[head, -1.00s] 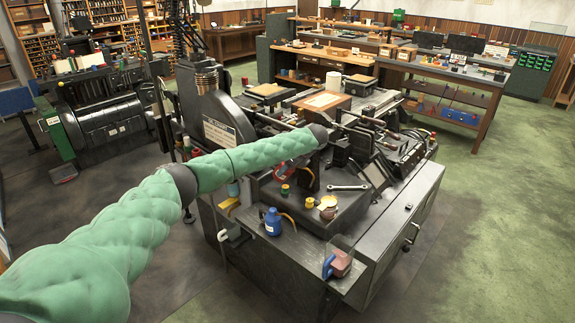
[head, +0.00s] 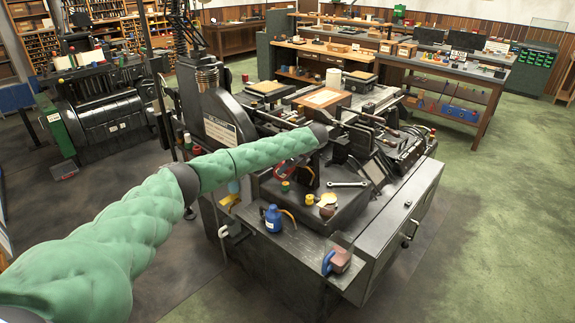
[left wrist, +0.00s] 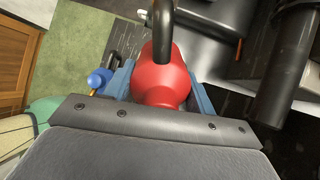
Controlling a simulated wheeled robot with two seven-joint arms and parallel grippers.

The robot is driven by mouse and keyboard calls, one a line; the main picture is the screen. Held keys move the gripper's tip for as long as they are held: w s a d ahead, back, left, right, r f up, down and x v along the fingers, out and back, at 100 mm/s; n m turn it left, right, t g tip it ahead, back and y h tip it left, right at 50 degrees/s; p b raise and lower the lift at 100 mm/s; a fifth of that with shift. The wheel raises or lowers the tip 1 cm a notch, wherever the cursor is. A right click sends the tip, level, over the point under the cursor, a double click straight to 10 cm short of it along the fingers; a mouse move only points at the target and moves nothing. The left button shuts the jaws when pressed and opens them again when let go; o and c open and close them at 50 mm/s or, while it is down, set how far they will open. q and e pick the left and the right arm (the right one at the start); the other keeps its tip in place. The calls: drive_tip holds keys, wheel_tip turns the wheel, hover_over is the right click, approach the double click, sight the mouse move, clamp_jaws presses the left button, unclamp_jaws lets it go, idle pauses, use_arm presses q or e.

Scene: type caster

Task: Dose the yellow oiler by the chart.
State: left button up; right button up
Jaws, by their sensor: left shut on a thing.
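My left gripper (left wrist: 163,92) is shut on a red rounded thing (left wrist: 160,76), held between its two blue fingers. A dark curved bar crosses in front of it in the left wrist view. In the head view the red thing (head: 283,170) shows below the end of my green left arm, above the bench top; the fingers are too small to make out. A blue bottle (head: 273,219) with an orange-yellow spout stands on the front ledge. I cannot tell which thing is the yellow oiler. My right gripper is out of view.
A wrench (head: 348,184) lies on the raised block. A label plate (head: 221,131) is on the dark machine. The green floor at right is clear.

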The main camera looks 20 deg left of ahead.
sight(287, 175)
use_arm(q)
drive_tip(key=shift+f, duration=2.5)
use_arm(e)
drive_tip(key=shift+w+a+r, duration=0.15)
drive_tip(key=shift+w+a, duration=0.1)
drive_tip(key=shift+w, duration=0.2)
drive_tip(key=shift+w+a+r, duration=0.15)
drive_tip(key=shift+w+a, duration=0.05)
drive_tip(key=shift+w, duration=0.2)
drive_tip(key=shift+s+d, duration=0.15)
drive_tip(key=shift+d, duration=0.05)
use_arm(q)
drive_tip(key=shift+f, duration=0.1)
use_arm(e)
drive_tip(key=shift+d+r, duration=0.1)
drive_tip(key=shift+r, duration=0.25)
use_arm(q)
drive_tip(key=shift+f, duration=0.1)
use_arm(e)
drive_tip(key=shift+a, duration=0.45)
use_arm(q)
drive_tip(key=shift+f, duration=0.2)
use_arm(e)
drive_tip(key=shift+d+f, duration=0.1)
